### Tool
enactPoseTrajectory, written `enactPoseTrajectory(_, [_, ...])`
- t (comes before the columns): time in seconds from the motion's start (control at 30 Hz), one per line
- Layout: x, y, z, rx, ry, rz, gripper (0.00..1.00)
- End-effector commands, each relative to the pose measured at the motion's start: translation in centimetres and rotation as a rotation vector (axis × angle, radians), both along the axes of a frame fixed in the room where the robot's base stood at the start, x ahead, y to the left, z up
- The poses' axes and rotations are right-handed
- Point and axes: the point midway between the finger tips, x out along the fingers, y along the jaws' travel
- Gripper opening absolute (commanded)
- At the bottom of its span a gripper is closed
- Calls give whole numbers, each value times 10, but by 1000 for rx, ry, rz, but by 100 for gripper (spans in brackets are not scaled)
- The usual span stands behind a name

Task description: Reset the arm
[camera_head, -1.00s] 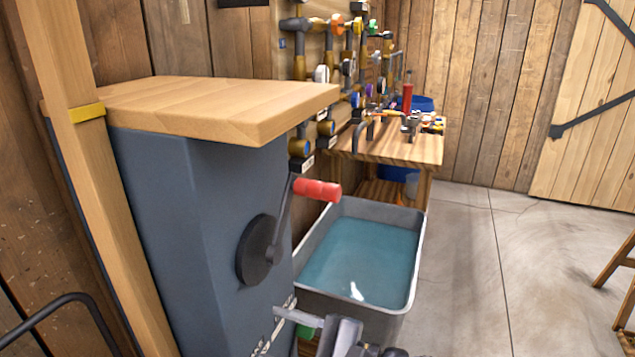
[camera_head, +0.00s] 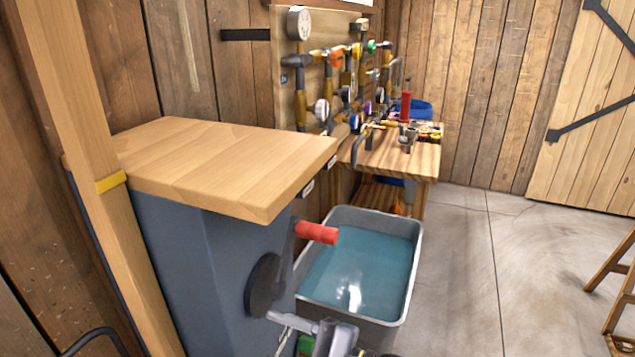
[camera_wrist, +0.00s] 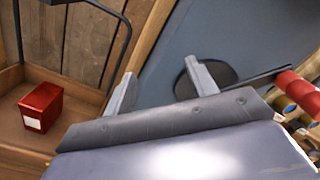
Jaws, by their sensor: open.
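My gripper (camera_wrist: 162,88) is open and empty in the wrist view, its two grey fingers apart with nothing between them. It faces the side of a blue-grey cabinet (camera_wrist: 205,30). In the head view, part of my arm shows at the bottom centre, in front of the cabinet (camera_head: 200,270) and just below its crank. The crank has a red handle (camera_head: 317,233) and a dark round hub (camera_head: 263,284). The red handle also shows at the right of the wrist view (camera_wrist: 299,92). I cannot tell whether a finger touches the cabinet.
A grey tub (camera_head: 411,262) of blue water stands right of the cabinet. A wooden workbench (camera_head: 415,163) with tools is behind it. Hammers hang on a wall board (camera_head: 318,90). A red box (camera_wrist: 41,107) sits on a wooden surface in the wrist view. Open floor (camera_head: 480,270) lies right.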

Motion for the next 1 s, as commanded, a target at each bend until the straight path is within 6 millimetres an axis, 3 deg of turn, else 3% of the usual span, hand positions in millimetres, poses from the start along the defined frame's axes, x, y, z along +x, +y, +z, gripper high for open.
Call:
enactPoseTrajectory(0.03, [1,0,11,0,0,0,55])
enactPoseTrajectory(0.57, [31,-12,63,0,1,-3,55])
enactPoseTrajectory(0.8, [61,-25,85,0,1,-2,55])
enactPoseTrajectory(1.0, [92,-38,91,0,2,-2,55])
